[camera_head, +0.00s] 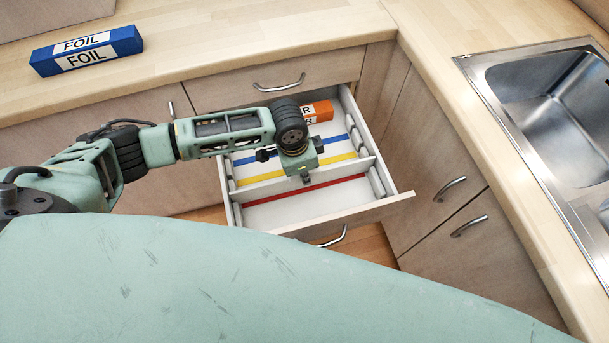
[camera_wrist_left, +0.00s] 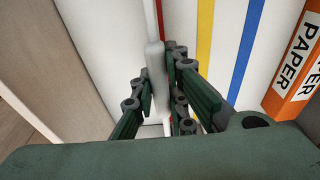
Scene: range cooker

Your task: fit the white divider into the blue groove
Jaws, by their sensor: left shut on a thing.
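The white divider (camera_head: 342,167) spans the open drawer between the yellow groove (camera_head: 341,157) and the red groove (camera_head: 335,184). My left gripper (camera_head: 306,179) is shut on it near its middle. In the left wrist view the divider (camera_wrist_left: 154,60) stands between the fingers (camera_wrist_left: 158,72) and covers part of the red stripe (camera_wrist_left: 160,15). I cannot tell whether its lower edge touches the drawer floor. The blue groove (camera_head: 333,140) lies farther back, beyond the yellow one, and is bare in the left wrist view (camera_wrist_left: 246,50). My right gripper is out of view.
An orange box marked PAPER (camera_wrist_left: 295,65) lies at the drawer's back, beyond the blue groove. Drawer walls (camera_head: 378,180) with slotted sides bound the space. A blue FOIL box (camera_head: 87,50) lies on the counter (camera_head: 200,45). A sink (camera_head: 550,95) is at the right.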

